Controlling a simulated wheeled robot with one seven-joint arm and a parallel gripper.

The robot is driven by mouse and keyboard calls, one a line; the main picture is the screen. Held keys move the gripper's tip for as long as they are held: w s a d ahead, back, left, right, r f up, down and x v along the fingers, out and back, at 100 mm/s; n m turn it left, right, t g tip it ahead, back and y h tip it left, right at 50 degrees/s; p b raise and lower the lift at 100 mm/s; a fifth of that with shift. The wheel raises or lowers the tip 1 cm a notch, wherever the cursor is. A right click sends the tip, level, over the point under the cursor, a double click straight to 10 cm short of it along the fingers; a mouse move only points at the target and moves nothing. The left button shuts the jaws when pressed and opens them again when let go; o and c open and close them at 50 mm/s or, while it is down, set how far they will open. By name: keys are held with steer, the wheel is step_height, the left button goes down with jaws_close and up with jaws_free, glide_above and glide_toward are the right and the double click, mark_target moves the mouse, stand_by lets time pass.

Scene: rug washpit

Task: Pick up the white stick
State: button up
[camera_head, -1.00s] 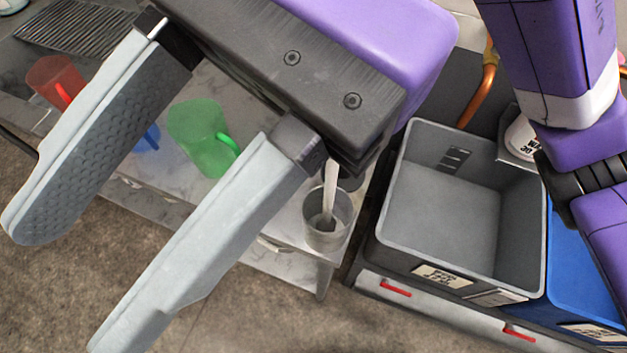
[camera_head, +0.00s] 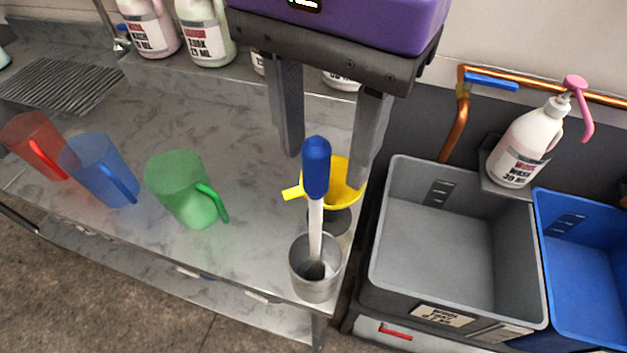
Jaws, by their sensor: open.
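The white stick (camera_head: 315,228) stands nearly upright in a grey metal cup (camera_head: 316,275) near the right front corner of the metal counter. Its upper end is a thick blue handle (camera_head: 316,168); its lower end is inside the cup. My gripper (camera_head: 323,170) is open and empty, fingers pointing down. The fingers show to the left and right of the blue handle, and appear farther back than it. I cannot tell the exact depth between them. A yellow funnel (camera_head: 345,180) is behind the stick, partly hidden by the handle and a finger.
Red (camera_head: 38,145), blue (camera_head: 98,170) and green (camera_head: 186,190) jugs stand on the counter to the left. A grey bin (camera_head: 450,250) and a blue bin (camera_head: 590,270) are at right. A pump bottle (camera_head: 528,140) and copper pipe (camera_head: 457,125) are behind them. Several bottles line the back shelf.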

mark_target(316, 192)
steer(key=shift+s+a+f+p, duration=0.1)
steer(key=shift+f+p, duration=0.05)
steer(key=shift+f, duration=0.85)
steer(key=shift+s+a+f+p, duration=0.1)
steer(key=shift+a+f+p, duration=0.05)
steer(key=shift+f, duration=0.9)
steer(key=shift+s+a+f+p, duration=0.1)
steer(key=shift+f+p, duration=0.05)
steer(key=shift+f, duration=0.85)
jaws_close()
